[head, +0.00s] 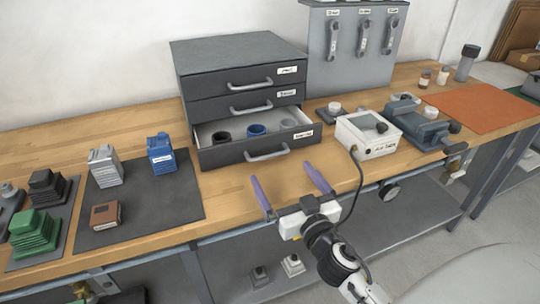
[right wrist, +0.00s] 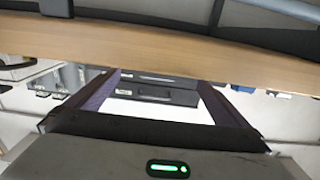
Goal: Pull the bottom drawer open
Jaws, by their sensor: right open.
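The dark grey drawer cabinet (head: 240,52) stands on the wooden bench in the head view. Its bottom drawer (head: 225,157) is pulled out, showing a light interior with a few small round items, one of them blue. The drawer's grey bar handle (head: 267,156) faces me. The two drawers above look shut. My right gripper (head: 290,187) is open and empty, its purple fingers spread at the bench's front edge, just in front of and apart from the handle. In the right wrist view its fingers (right wrist: 158,88) are wide apart with nothing gripped. My left gripper is not in view.
A white labelled box (head: 368,138) with a cable stands right of the drawer, beside a blue-grey vise (head: 415,125). A dark mat (head: 135,205) with small blocks lies to the left. An orange mat (head: 480,105) lies far right. The bench before the drawer is clear.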

